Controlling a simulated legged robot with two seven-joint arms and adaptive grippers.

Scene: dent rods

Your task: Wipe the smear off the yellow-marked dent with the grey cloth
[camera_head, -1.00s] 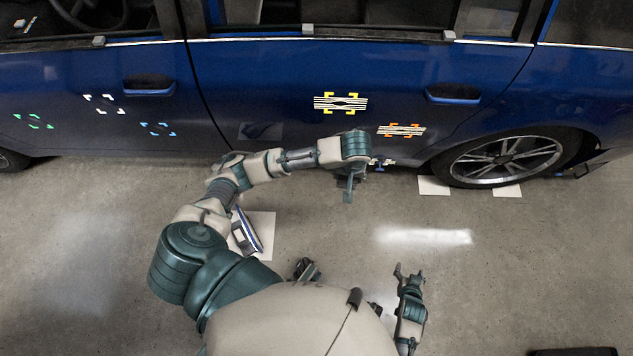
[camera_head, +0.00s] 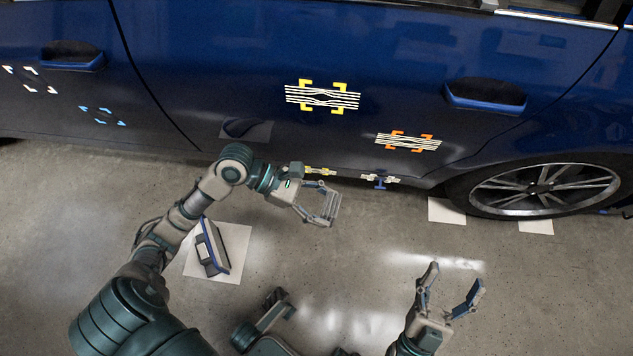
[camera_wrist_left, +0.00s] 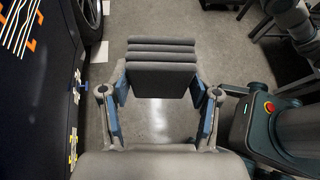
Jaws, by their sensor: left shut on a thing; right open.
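The yellow-marked dent (camera_head: 322,97) is on the blue car door, with white stripes bending between yellow corner marks. I cannot make out a smear on it. My left gripper (camera_head: 318,205) is shut on the grey cloth (camera_head: 328,207), a folded, layered pad. It is below the dent and apart from the door. In the left wrist view the cloth (camera_wrist_left: 162,75) sits between the fingers of my left gripper (camera_wrist_left: 160,90). My right gripper (camera_head: 452,292) is open and empty over the floor at the lower right.
An orange-marked dent (camera_head: 408,141) lies right of the yellow one. A door handle (camera_head: 485,95) juts out at upper right. Yellow (camera_head: 318,170) and blue (camera_head: 380,181) items sit along the sill. A blue-edged tool (camera_head: 212,247) lies on a white sheet (camera_head: 235,240).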

